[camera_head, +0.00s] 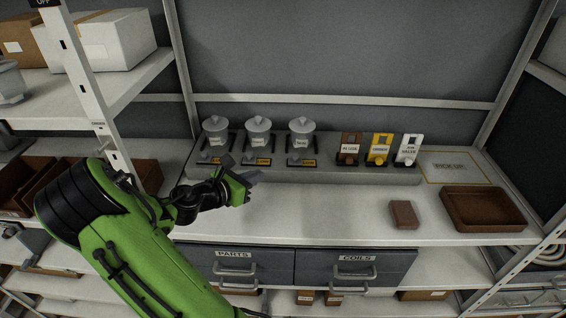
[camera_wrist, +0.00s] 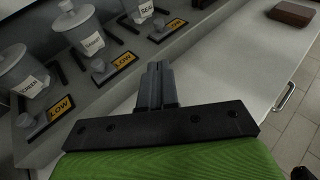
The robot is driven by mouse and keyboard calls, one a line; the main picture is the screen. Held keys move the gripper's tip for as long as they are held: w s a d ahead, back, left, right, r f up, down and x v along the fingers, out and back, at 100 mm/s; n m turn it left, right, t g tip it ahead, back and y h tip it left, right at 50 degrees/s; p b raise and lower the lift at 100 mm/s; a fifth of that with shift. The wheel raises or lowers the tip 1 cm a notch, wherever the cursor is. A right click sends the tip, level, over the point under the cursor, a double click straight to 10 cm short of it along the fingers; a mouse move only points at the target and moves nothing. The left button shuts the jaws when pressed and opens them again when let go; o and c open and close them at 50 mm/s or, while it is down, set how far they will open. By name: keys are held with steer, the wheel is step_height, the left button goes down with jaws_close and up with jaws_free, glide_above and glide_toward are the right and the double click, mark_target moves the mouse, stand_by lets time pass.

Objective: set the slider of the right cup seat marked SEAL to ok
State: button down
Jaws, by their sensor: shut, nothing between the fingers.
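The right cup seat marked SEAL holds a grey lidded cup (camera_head: 301,139) on the raised grey ledge; its lower part also shows at the top edge of the wrist view (camera_wrist: 140,8). Its yellow plate (camera_wrist: 174,27) reads LOW, and a small grey slider knob (camera_wrist: 158,25) sits at the plate's left end. The plate also shows in the head view (camera_head: 308,163), too small to read. My gripper (camera_head: 252,177) is shut and empty, in front of the ledge and left of the SEAL seat. Its fingers (camera_wrist: 158,70) are together in the wrist view, apart from the slider.
Two similar seats stand left, a middle cup (camera_wrist: 88,36) and a left cup (camera_wrist: 22,72), with LOW plates. Brown, yellow and white labelled units (camera_head: 378,149) stand right. A brown block (camera_head: 404,214) and brown tray (camera_head: 455,226) lie on the bench. The bench middle is clear.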

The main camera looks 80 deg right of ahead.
mark_target(301, 171)
steer(key=x, duration=0.8)
steer(key=r+x, duration=0.1)
steer(key=x, duration=0.4)
steer(key=shift+s, duration=0.1)
steer(key=s, duration=0.2)
steer(key=s+d+p, duration=0.1)
steer(key=s, duration=0.1)
steer(key=shift+s, duration=0.4)
steer(key=shift+w, duration=0.1)
